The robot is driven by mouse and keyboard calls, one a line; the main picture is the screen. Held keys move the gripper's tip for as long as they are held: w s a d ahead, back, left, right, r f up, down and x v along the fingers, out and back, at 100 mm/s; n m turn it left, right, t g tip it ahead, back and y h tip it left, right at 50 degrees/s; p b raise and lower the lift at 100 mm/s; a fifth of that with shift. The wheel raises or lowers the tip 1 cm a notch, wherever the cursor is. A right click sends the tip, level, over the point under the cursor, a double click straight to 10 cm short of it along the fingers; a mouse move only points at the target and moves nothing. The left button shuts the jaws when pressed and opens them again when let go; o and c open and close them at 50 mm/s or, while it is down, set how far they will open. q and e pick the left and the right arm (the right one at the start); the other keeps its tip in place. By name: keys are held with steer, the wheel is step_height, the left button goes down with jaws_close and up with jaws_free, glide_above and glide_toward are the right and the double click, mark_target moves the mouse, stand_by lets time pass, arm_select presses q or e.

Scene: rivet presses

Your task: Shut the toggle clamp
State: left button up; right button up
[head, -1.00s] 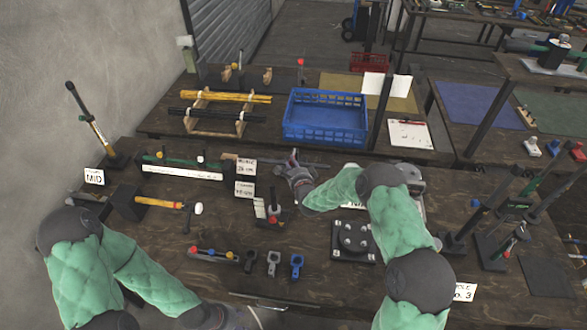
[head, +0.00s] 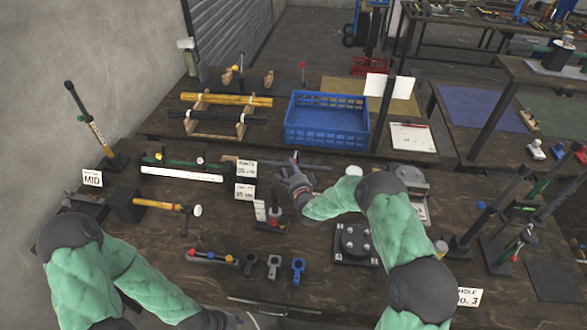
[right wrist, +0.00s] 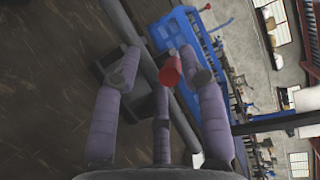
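A small clamp-like fixture with a red part (head: 273,221) stands on the workbench near its middle, beside a small white card. I take it to be the toggle clamp; its arm position is too small to tell. My right gripper (head: 297,175) is just behind and to its right. In the right wrist view my right gripper (right wrist: 162,85) has its fingers spread apart. A red cylindrical grip (right wrist: 170,72) shows between them, close to the right finger; I cannot tell whether they touch. My left gripper (head: 232,319) is at the bottom edge, its fingers mostly cut off.
A blue crate (head: 327,121) stands on the rear bench. A black plate with round studs (head: 355,243) sits right of the clamp. Several small clamps, one blue (head: 298,270), stand in front. Lever presses (head: 462,245) stand at right.

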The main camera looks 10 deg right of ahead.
steer(key=shift+d+r, duration=0.15)
steer(key=shift+d, duration=0.15)
step_height(320, 180, up, 10)
steer(key=shift+a, duration=0.15)
steer(key=shift+c, duration=0.3)
